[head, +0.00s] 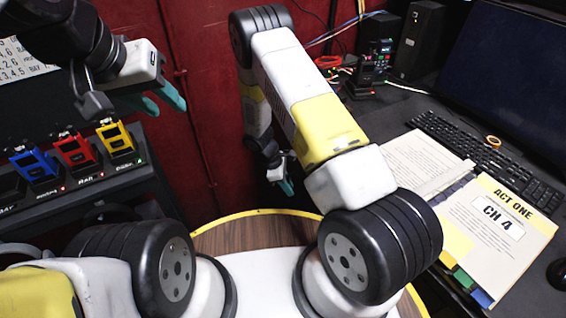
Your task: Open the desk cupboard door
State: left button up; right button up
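A black desk (405,108) runs along the right side. I cannot make out its cupboard door for certain; the area under the desktop is dark and partly hidden by my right arm. My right gripper (287,186) hangs low at the desk's left edge, pointing down, with small teal fingertips. Whether its fingers are apart is too small to tell, and I see nothing held. My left gripper (160,100) is at the upper left, above the button shelf. Its teal fingers are apart and empty.
Blue (35,165), red (76,150) and yellow (116,139) cue switches sit on a dark shelf at left. A script (490,225), keyboard (490,160), monitor (515,75) and small devices occupy the desk. A red wall (205,110) stands behind.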

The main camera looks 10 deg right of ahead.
grip_shut()
dwell(1.3)
